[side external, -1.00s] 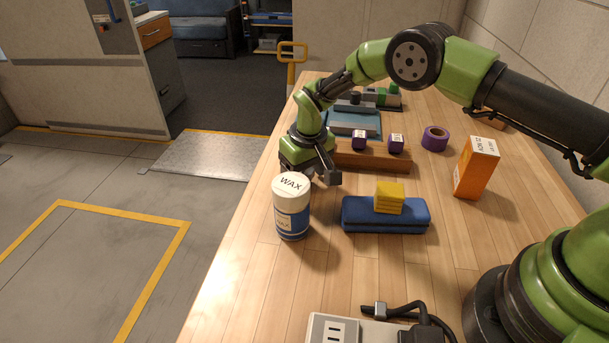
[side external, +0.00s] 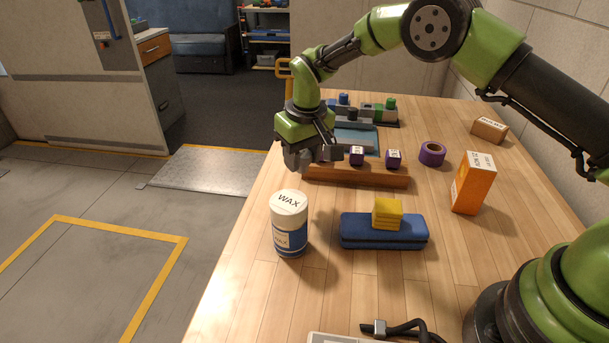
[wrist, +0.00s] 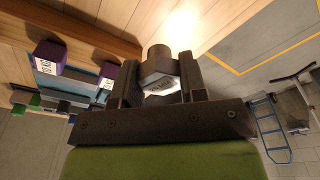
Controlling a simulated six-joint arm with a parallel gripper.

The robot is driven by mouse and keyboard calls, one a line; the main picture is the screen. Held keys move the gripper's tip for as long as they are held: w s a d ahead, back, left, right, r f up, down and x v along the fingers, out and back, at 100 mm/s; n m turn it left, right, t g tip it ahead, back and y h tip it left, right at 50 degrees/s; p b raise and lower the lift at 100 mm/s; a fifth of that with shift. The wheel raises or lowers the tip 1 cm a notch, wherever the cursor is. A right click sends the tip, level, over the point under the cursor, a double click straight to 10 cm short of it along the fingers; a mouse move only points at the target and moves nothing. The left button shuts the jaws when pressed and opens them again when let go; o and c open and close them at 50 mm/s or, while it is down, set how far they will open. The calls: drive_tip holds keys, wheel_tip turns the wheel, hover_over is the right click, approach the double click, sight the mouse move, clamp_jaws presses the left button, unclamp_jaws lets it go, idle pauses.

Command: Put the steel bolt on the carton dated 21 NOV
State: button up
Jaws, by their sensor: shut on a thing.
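My gripper (side external: 312,160) is above the left end of the wooden rail. In the wrist view it (wrist: 160,85) is shut on a grey steel bolt (wrist: 158,60), with the hexagonal head between the fingers. Marks on the head are unreadable. The bolt cannot be made out in the side view. A brown carton (side external: 489,131) with a white label lies farther back. Small purple blocks with white labels (side external: 357,155) (side external: 393,158) sit on the rail; their print is unclear.
A white and blue wax can (side external: 289,225) stands in front of my gripper. A yellow block (side external: 387,213) rests on a blue case (side external: 384,232). A purple tape roll (side external: 432,153) lies behind the orange carton. Cables lie at the front. Bare table lies between the blue case and orange carton.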

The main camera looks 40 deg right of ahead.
wheel_tip(320, 180, up, 2)
drive_tip(key=shift+r, duration=0.1)
drive_tip(key=s+d+r+m, duration=0.2)
drive_tip(key=d+r+m, duration=0.2)
drive_tip(key=d, duration=0.6)
wheel_tip(320, 180, up, 7)
drive_tip(key=m+g+h, duration=0.1)
drive_tip(key=m, duration=1)
hover_over(482, 160)
drive_tip(key=f, duration=0.5)
drive_tip(key=shift+a+f, duration=0.1)
drive_tip(key=shift+a, duration=0.1)
drive_tip(key=shift+f, duration=2.1)
drive_tip(key=shift+f, duration=0.2)
drive_tip(key=o, duration=1)
drive_tip(key=shift+c, duration=0.2)
